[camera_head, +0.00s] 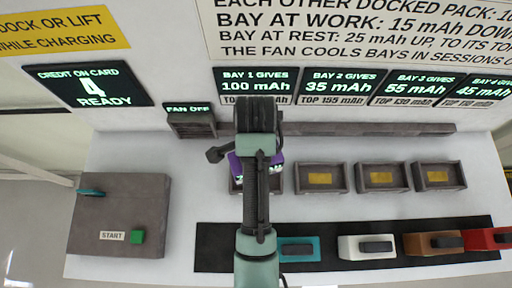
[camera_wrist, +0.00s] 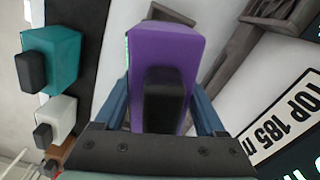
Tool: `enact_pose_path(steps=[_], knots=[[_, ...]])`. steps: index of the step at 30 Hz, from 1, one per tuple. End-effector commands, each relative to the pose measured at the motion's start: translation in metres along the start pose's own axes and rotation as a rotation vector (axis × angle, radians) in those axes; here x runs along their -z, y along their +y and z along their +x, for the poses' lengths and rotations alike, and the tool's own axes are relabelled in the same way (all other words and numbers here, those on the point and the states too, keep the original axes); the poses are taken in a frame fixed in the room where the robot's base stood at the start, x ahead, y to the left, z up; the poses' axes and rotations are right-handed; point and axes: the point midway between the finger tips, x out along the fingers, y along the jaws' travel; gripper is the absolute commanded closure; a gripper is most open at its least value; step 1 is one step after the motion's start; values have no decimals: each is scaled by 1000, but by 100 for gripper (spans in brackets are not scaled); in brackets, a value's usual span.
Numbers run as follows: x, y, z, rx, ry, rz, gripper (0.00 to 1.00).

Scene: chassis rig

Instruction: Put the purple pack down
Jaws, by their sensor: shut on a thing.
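The purple pack (camera_wrist: 166,42) fills the middle of the wrist view, with its dark handle towards me. My gripper (camera_wrist: 162,100) is shut on it, one blue finger on each side. In the head view, parts of the purple pack (camera_head: 234,164) show beside my arm, at the leftmost bay (camera_head: 236,187) under the "BAY 1" sign. My arm and gripper (camera_head: 257,163) hide most of the pack and that bay. I cannot tell whether the pack touches the bay floor or hangs above it.
Three bays, (camera_head: 320,192), (camera_head: 377,191) and (camera_head: 437,189), stand empty to the right with yellow plates. Teal (camera_head: 298,250), white (camera_head: 352,253), brown (camera_head: 420,253) and red (camera_head: 480,240) packs lie on the black strip in front. A grey box (camera_head: 120,205) with a green start button is at left.

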Motion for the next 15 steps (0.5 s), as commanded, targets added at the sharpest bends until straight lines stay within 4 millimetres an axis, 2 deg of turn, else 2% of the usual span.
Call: enact_pose_path(steps=[3,8,11,15], knots=[[0,1,-7,3,1,163,100],[0,2,-7,2,1,284,100],[-1,3,4,-1,0,308,100],[-1,3,30,-2,0,310,100]])
